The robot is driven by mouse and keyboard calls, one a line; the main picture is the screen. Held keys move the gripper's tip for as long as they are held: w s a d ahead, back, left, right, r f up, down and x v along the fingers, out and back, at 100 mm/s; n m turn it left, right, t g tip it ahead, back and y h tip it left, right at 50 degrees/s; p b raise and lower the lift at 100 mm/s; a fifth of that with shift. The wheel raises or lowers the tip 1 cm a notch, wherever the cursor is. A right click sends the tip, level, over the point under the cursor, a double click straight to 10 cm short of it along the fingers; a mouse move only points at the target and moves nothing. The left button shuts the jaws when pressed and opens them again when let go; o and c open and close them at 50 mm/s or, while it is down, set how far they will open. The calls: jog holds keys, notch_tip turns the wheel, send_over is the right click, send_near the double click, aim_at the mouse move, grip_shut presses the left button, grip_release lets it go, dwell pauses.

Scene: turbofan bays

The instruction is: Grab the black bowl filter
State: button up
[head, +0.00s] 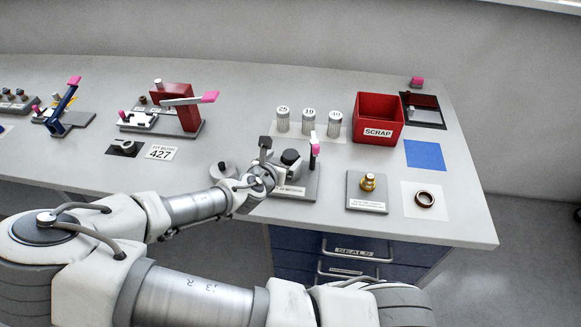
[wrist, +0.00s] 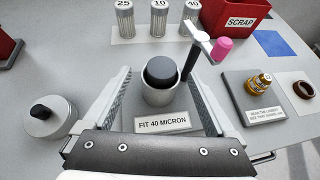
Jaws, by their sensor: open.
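The black filter (wrist: 161,70) is a dark round-topped cylinder standing upright in a light grey cup-shaped bowl (wrist: 160,96). In the head view the dark filter top (head: 290,157) shows just beyond my wrist. The bowl stands on a grey base with a "FIT 40 MICRON" label (wrist: 163,123). My gripper (wrist: 163,82) is open, one finger to each side of the bowl and filter, with visible gaps; I cannot tell the exact height difference. In the head view my gripper (head: 277,161) partly covers the base.
A pink-tipped clamp lever (wrist: 221,48) stands close by the right finger. A round grey cap with a black knob (wrist: 42,115) lies at left. Filters marked 25, 10 and 40 (head: 308,121) stand behind. A red SCRAP bin (head: 378,112) and brass fitting (head: 368,182) are right.

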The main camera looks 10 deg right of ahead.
aim_at(290, 156)
jog(key=b+x, duration=0.2)
jog(key=x, duration=0.1)
jog(key=shift+s+d+f, duration=0.1)
jog(key=shift+s+f, duration=0.05)
jog(key=shift+f, duration=0.2)
jog(key=shift+w+d+b, duration=0.25)
jog(key=shift+w+b, duration=0.15)
grip_shut()
